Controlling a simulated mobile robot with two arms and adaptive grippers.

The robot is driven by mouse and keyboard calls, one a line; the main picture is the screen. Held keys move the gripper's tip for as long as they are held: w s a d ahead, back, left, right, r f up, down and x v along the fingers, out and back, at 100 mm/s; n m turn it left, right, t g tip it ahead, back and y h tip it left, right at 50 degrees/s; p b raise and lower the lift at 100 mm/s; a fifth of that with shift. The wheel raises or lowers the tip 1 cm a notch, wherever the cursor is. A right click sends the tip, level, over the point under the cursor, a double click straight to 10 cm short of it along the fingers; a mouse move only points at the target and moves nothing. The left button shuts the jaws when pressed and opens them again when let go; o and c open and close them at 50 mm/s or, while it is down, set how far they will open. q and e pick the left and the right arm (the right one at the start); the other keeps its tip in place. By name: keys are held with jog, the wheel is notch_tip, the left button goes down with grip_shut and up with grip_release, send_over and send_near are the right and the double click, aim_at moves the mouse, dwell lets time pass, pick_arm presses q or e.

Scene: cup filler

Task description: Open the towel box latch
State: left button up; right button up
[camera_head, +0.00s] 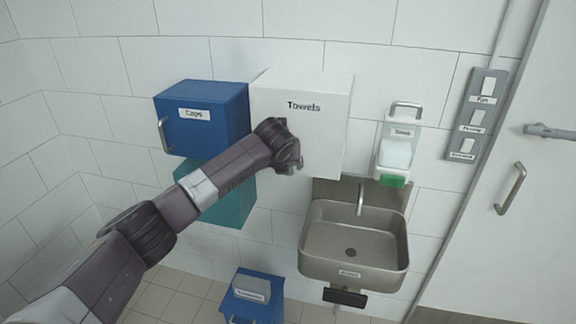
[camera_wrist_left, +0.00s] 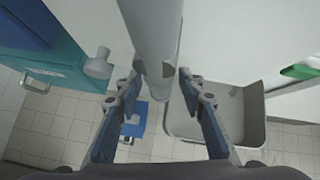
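The white towel box (camera_head: 305,90), labelled "Towels", hangs on the tiled wall in the head view. My left arm reaches across its lower left front, with the wrist close to it. The left gripper (camera_wrist_left: 160,80) is open in the left wrist view, with its two fingers apart. A pale grey cylindrical bar (camera_wrist_left: 150,35) comes down from the top of that view and ends between the fingers. It may be the box's latch, but I cannot tell, nor whether a finger touches it. No latch shows in the head view; my wrist covers that part. My right gripper is not in view.
A blue cups box (camera_head: 205,110) and a teal box (camera_head: 232,200) are left of the towel box. A steel sink (camera_head: 355,262) is below right, a soap dispenser (camera_head: 395,150) to the right. A grey knob (camera_wrist_left: 97,65) is left of the fingers. A blue bin (camera_head: 250,300) stands on the floor.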

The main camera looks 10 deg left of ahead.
pick_arm(q)
jog(key=v, duration=1.2)
